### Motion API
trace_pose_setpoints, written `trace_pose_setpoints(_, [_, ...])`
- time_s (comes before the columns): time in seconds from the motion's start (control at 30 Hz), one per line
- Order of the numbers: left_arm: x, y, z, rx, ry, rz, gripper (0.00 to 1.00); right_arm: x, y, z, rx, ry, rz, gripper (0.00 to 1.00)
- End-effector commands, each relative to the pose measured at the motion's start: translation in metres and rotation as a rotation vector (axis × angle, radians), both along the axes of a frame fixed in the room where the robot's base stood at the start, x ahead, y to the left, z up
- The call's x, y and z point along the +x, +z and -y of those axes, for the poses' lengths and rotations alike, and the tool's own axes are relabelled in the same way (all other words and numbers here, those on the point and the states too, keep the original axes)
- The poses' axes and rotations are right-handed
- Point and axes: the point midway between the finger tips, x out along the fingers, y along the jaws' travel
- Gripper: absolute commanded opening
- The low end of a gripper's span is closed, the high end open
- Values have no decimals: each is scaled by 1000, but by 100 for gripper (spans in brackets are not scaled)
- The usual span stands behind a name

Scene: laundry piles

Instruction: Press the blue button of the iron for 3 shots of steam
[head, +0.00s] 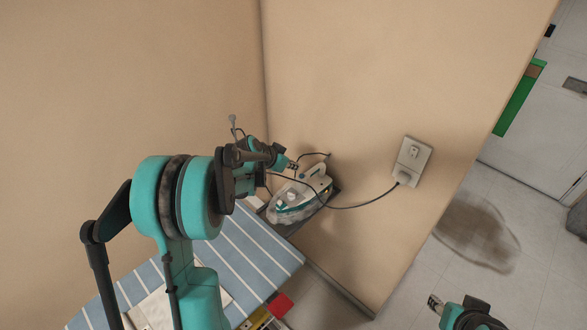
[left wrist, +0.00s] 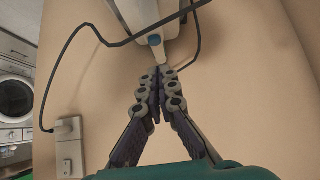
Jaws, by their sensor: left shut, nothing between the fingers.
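The white and teal iron (head: 312,180) rests on a dark holder at the far end of the striped ironing board, near the wall corner. In the left wrist view the iron (left wrist: 128,14) is at the top, with its blue button (left wrist: 154,40) facing me. My left gripper (head: 293,165) is shut and empty, close to the upper part of the iron. In the left wrist view its fingertips (left wrist: 156,72) lie just below the button; I cannot tell whether they touch the iron. My right gripper (head: 435,304) is at the bottom right, away from the iron; its jaw state is unclear.
The ironing board (head: 240,245) lies below my left arm. A dark cord (head: 360,204) runs from the iron to a wall outlet (head: 411,162). Walls stand close behind and right of the iron. A greyish patch (head: 475,232) lies on the tiled floor at right.

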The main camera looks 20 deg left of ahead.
Motion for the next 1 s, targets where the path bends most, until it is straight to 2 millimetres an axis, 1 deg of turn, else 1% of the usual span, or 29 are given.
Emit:
trace_pose_setpoints(0.03, [-9, 10, -4, -1, 2, 0, 0, 0, 2, 0, 0, 0, 0, 40])
trace_pose_setpoints(0.2, [-32, 35, -12, -2, 3, 1, 0, 0, 8, 0, 0, 0, 0, 40])
trace_pose_setpoints(0.4, [-48, 50, -17, -2, 1, 1, 0, 0, 12, 0, 0, 0, 0, 40])
trace_pose_setpoints(0.53, [-50, 53, -18, -2, 1, 2, 0, 0, 12, 0, 0, 0, 0, 40])
trace_pose_setpoints(1.0, [-50, 53, -18, -2, 1, 2, 0, 0, 12, 0, 0, 0, 0, 40])
